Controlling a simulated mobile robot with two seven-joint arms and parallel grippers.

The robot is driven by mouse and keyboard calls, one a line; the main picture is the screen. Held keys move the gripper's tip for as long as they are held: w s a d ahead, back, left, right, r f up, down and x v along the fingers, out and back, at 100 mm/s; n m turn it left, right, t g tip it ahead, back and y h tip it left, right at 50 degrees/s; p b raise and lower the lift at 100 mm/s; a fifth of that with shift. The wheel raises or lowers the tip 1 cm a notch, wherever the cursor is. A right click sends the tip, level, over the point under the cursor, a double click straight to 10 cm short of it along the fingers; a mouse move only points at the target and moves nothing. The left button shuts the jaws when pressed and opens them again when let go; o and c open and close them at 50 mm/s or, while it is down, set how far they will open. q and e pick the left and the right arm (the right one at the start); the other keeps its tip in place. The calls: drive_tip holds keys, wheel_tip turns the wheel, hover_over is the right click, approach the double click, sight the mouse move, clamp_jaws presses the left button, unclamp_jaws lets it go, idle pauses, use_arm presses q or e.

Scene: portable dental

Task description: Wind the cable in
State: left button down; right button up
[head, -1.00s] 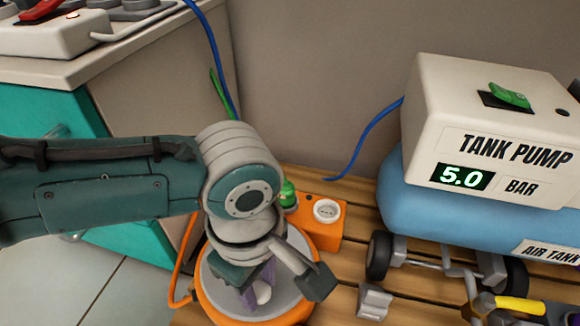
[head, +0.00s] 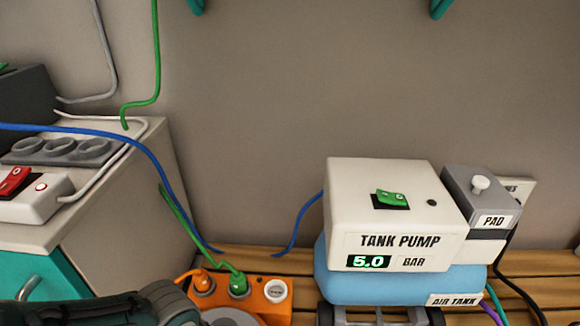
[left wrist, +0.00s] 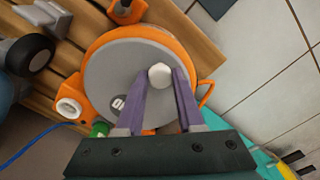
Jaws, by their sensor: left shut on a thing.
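The orange cable reel (left wrist: 186,42) has a grey disc (left wrist: 115,75) with a white knob (left wrist: 160,75) standing off it. My left gripper (left wrist: 161,80) has its two purple fingers shut on the knob, one on each side. In the head view the reel's orange socket box (head: 262,293) and a sliver of the grey disc (head: 228,317) show at the bottom edge. My left arm covers the lower left corner there, and the left gripper is below the frame. An orange cable loop (left wrist: 208,94) shows beside the reel. My right gripper is in neither view.
The tank pump (head: 395,215) sits on a blue air tank (head: 400,283) right of the reel. A green plug (head: 238,284) and an orange plug (head: 203,281) stand in the socket box. A cabinet (head: 75,210) stands left. A blue cable (head: 160,165) hangs between.

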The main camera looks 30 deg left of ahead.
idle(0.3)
use_arm(q)
drive_tip(key=c, duration=0.5)
unclamp_jaws()
drive_tip(key=shift+s+a, duration=0.1)
wheel_tip(320, 180, up, 10)
drive_tip(key=p, duration=0.9)
drive_tip(key=shift+f, duration=0.1)
drive_tip(key=shift+p, duration=0.3)
